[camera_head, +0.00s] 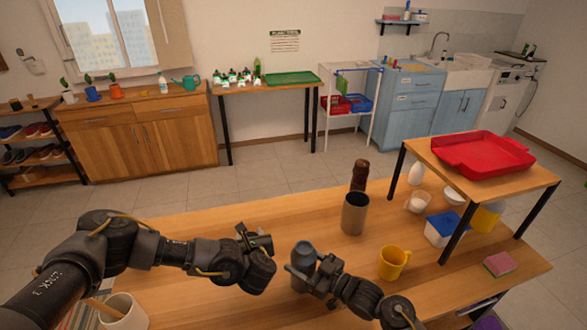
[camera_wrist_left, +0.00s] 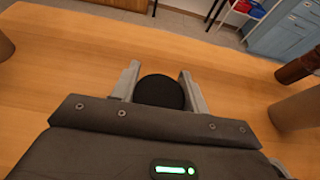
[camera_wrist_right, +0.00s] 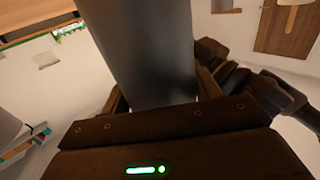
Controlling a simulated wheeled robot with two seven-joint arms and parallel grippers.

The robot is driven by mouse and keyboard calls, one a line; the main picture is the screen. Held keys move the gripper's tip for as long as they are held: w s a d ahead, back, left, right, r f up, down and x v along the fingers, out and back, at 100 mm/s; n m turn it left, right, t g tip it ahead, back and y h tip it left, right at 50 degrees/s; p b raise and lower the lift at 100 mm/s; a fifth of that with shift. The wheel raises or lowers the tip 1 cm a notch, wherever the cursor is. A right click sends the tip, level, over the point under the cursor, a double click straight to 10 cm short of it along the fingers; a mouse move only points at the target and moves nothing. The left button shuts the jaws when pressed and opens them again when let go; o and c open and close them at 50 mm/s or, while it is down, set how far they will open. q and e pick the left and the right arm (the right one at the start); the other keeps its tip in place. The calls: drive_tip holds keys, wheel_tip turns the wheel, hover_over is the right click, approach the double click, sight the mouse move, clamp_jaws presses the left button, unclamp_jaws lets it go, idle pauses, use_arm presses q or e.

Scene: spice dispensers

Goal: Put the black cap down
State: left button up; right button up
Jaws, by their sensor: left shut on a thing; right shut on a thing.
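The black cap (camera_wrist_left: 160,92) is round and dark and sits between the two fingers of my left gripper (camera_wrist_left: 159,88) in the left wrist view. My left gripper also shows in the head view (camera_head: 260,238), over the front of the table, shut on the cap. I cannot tell whether the cap touches the tabletop. My right gripper (camera_head: 312,268) is shut on a dark grey dispenser (camera_head: 303,253), just right of my left gripper. In the right wrist view the dispenser (camera_wrist_right: 148,45) is a smooth grey cylinder between the fingers.
The wooden table (camera_head: 205,215) is bare behind my left gripper. A grey canister (camera_head: 354,213), brown mill (camera_head: 359,175) and yellow mug (camera_head: 393,263) stand to the right. A raised shelf with a red tray (camera_head: 485,153) is at far right. A white cup (camera_head: 122,314) is front left.

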use_arm(q)
drive_tip(key=shift+f, duration=0.1)
drive_tip(key=shift+d+f+m+t+h, duration=0.15)
drive_tip(key=shift+f+m+h, duration=0.45)
drive_tip(key=shift+f+h, duration=0.1)
drive_tip(key=shift+d+f+m+t+h, duration=0.15)
drive_tip(key=shift+f+m+h, duration=0.45)
drive_tip(key=shift+h, duration=0.1)
drive_tip(key=shift+s+d+f+m+h, duration=0.15)
drive_tip(key=shift+f+m+h, duration=0.2)
drive_tip(key=shift+m+h, duration=0.5)
drive_tip(key=m+h, duration=0.1)
drive_tip(key=r+m+h, duration=0.1)
drive_tip(key=shift+d+h, duration=0.15)
drive_tip(key=shift+h, duration=0.2)
drive_tip(key=shift+r+m+g+h, duration=0.6)
drive_tip(key=shift+r+m+h, duration=0.85)
drive_tip(key=shift+h, duration=0.15)
drive_tip(key=shift+f, duration=5.05)
drive_tip(key=o, duration=1)
drive_tip(key=shift+f, duration=0.1)
